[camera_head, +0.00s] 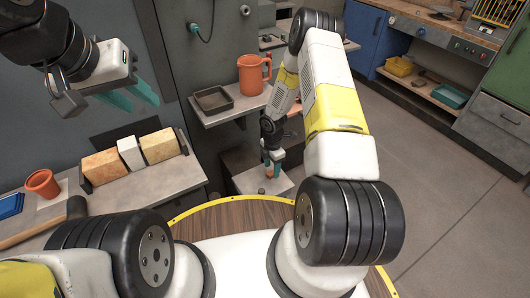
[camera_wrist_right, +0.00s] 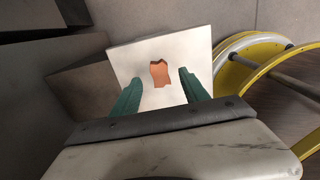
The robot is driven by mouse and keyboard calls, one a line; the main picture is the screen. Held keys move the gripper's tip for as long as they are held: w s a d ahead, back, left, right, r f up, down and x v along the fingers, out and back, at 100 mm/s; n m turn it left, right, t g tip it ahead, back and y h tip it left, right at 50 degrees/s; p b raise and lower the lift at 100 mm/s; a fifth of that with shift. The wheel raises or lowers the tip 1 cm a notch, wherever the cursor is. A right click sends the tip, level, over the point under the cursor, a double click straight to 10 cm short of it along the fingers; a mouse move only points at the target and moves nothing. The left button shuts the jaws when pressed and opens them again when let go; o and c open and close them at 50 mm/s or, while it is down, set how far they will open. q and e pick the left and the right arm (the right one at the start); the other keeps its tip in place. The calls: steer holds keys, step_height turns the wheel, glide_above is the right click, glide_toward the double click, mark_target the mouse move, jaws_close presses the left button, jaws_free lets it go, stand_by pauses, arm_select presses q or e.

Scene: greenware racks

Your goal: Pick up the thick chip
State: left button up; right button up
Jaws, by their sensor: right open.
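The thick chip, a small orange-brown piece with a notched end (camera_wrist_right: 159,73), lies on a pale square surface (camera_wrist_right: 190,43) in the right wrist view. My right gripper (camera_wrist_right: 157,88) is open, with its teal fingers on either side of the chip in that view. The gap in height between fingers and chip is hard to judge. In the head view my right gripper (camera_head: 271,167) points down over the pale block (camera_head: 250,182), and the chip is mostly hidden by it. My left gripper (camera_head: 132,95) is raised at the upper left, its teal fingers apart and empty.
A shelf holds an orange mug (camera_head: 253,76) and a dark tray (camera_head: 213,101) above and behind the pale block. Several bricks (camera_head: 131,153) and a terracotta cup (camera_head: 42,183) stand on the left bench. A yellow-rimmed round base (camera_wrist_right: 236,52) is close right of the block.

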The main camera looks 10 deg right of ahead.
mark_target(272, 174)
step_height(272, 174, down, 2)
steer(key=shift+f, duration=0.25)
jaws_close()
steer(key=shift+r, duration=0.1)
